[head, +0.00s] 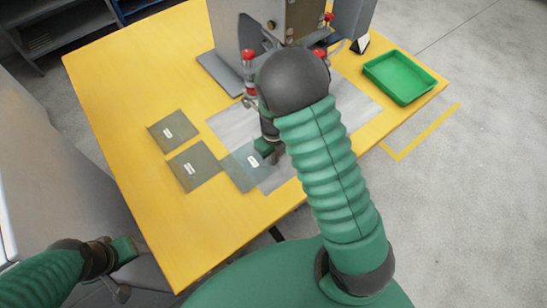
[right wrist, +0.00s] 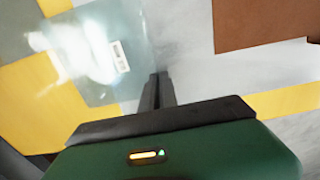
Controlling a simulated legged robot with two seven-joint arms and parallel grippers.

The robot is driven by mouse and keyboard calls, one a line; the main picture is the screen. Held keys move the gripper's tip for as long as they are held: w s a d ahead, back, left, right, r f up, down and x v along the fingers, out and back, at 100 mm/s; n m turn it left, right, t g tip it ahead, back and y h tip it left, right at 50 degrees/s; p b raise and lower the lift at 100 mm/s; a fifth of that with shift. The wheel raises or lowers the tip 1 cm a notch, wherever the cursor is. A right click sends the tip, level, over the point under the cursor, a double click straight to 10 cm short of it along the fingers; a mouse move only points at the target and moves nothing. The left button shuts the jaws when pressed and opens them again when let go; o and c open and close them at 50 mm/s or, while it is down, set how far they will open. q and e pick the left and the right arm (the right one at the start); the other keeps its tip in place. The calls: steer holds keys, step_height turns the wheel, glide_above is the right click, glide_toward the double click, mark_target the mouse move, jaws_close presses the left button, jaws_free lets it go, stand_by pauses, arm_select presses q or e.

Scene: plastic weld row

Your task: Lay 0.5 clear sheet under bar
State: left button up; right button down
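Three thin labelled sheets show in the head view; their print is too small to read. A bluish clear sheet (head: 240,172) lies partly on yellow table and partly on the grey plate; it also shows in the right wrist view (right wrist: 85,70). Two greyish sheets, one upper (head: 165,142) and one lower (head: 203,158), lie left of it. My right gripper (head: 273,154) is low at the clear sheet's right edge. Its fingers (right wrist: 157,80) look shut together beside the sheet's corner; I cannot tell whether they touch it. The bar is mostly hidden behind my right arm. My left gripper (head: 126,250) hangs off the table's left side.
The grey machine (head: 230,35) with red knobs (head: 248,57) stands at the table's back on a grey plate (head: 225,122). A green tray (head: 398,78) sits at the right. The yellow table (head: 120,90) is bare at left and front. A brown surface (right wrist: 262,24) shows in the wrist view.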

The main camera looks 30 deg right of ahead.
steer(key=shift+w+a, duration=0.1)
steer(key=shift+f, duration=0.15)
steer(key=shift+f, duration=0.15)
steer(key=c, duration=1.6)
jaws_free()
steer(key=shift+c, duration=0.2)
